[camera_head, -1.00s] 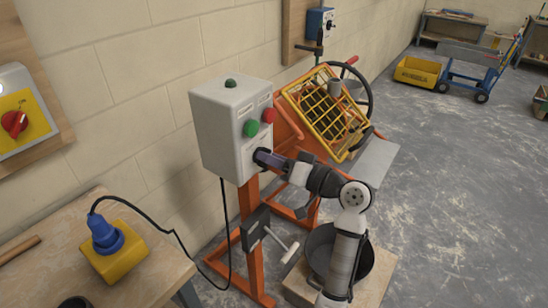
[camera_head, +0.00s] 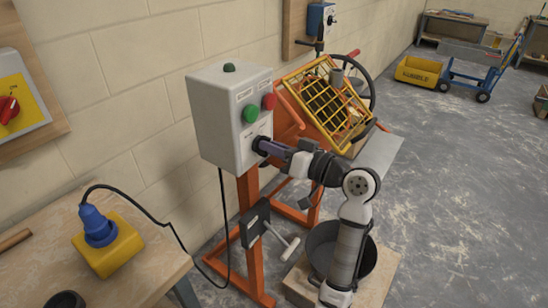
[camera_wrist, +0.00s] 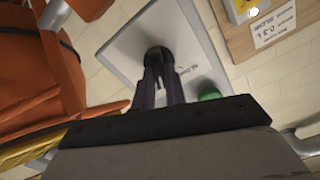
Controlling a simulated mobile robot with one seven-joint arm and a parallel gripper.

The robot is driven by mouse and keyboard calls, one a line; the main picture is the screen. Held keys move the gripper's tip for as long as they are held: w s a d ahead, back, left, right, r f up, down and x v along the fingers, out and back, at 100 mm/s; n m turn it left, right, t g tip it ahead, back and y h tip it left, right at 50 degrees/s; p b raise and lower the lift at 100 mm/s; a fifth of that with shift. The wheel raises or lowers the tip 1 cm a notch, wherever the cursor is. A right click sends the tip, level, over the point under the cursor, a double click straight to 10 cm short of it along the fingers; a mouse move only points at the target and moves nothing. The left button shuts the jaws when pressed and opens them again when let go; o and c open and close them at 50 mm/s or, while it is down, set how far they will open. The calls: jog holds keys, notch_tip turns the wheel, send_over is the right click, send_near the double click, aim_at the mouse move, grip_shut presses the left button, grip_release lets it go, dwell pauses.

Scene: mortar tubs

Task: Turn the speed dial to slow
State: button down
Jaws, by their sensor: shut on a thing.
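The speed dial is a black round knob (camera_wrist: 158,53) low on the front face, seen in the wrist view. My gripper (camera_head: 263,146) is at this dial; in the wrist view its dark fingers (camera_wrist: 159,72) are shut on it. The fingers hide most of the dial in the head view, and I cannot read its setting or the marks around it.
An orange mixer with a yellow grid guard (camera_head: 328,103) and black wheel stands right behind the box. A black tub (camera_head: 322,246) is below my arm. A workbench (camera_head: 150,255) with a yellow socket block (camera_head: 108,247) is at left. Open floor lies to the right.

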jog(key=shift+s+a+f+n+b, duration=0.1)
jog(key=shift+s+n+b, duration=0.05)
jog(key=shift+n+b, duration=3.25)
jog(key=shift+s+a+n+b, duration=0.1)
jog(key=shift+n+b, duration=2.2)
jog(key=shift+b, duration=2.1)
jog(key=c, duration=1.4)
grip_release()
jog(key=shift+c, duration=0.2)
